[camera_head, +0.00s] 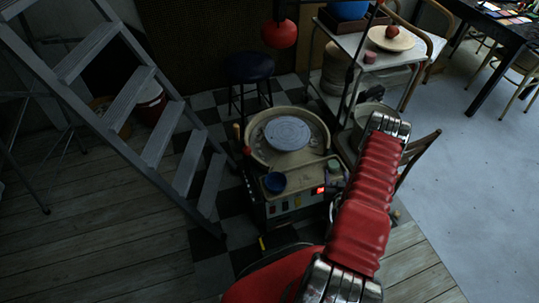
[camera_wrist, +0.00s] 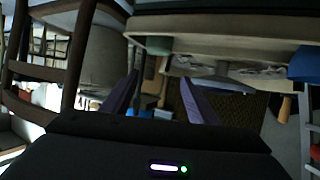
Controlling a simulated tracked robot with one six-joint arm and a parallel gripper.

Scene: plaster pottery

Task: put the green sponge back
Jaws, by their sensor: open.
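A small dull green block, which looks like the green sponge (camera_head: 334,164), sits on the right side of the pottery wheel's deck (camera_head: 295,179). It also shows in the upside-down wrist view as a green patch (camera_wrist: 160,46) at the deck's edge. The wheel's round grey head (camera_head: 287,133) sits in a beige basin behind it. My gripper (camera_wrist: 158,97) is open, with two purple fingers apart and nothing seen between them. The sponge appears beyond the fingers, apart from them. In the head view my red arm crosses in front, and I cannot make out the gripper.
A grey stepladder (camera_head: 130,100) stands at the left and a dark stool (camera_head: 248,68) behind the wheel. A shelf cart (camera_head: 370,47) with a plate (camera_head: 391,39) stands behind right. The grey floor at right is clear.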

